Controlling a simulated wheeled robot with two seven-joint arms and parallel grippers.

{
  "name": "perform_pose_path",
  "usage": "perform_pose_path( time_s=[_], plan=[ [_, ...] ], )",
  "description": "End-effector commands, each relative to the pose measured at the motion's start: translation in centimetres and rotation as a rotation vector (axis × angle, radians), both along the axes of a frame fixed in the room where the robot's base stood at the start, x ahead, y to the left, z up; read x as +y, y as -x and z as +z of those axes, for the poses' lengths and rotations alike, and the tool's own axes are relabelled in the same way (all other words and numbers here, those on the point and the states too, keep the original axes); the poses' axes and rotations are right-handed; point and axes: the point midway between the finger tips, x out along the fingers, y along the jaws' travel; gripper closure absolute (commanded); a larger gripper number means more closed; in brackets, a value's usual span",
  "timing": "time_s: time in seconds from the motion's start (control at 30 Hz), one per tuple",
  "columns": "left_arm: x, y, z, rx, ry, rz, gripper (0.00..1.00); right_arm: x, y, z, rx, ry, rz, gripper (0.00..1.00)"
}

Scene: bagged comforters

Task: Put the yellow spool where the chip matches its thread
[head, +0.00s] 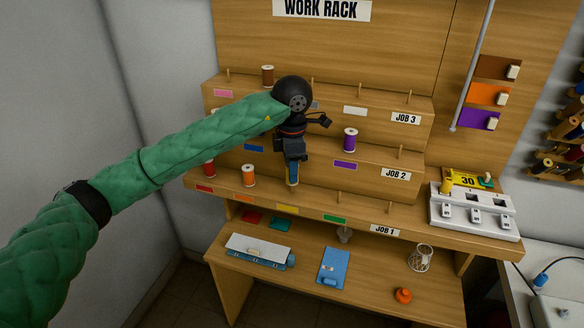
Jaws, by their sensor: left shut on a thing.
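My left gripper (292,172) points down at the lowest shelf step, marked JOB 1. Whether the spool touches the step or a peg I cannot tell. Along the same edge are a red chip (204,188), an orange chip (243,198) and a green chip (334,219). My right gripper is not in view.
An orange-threaded spool (248,176) and a red one (209,168) stand left of the gripper. A purple spool (350,139) and a brown one (267,75) stand on higher steps. A white device (474,215) sits at right. Various items lie on the lower table (375,283).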

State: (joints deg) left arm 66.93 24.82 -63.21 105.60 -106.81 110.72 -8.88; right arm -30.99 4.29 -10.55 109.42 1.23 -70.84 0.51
Motion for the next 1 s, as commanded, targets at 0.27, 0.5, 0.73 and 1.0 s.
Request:
perform_pose_path(
  time_s=[0.27,0.5,0.73,1.0],
  plan=[
    [0.0,0.0,-0.4,0.000,0.000,0.000,0.92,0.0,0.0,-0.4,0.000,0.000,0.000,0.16],
    [0.0,0.0,-0.7,0.000,0.000,0.000,0.92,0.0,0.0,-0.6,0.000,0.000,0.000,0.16],
    [0.0,0.0,-1.0,0.000,0.000,0.000,0.92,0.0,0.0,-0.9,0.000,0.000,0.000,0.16],
    [0.0,0.0,-1.3,0.000,0.000,0.000,0.92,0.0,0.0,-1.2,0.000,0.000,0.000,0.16]
  ],
)
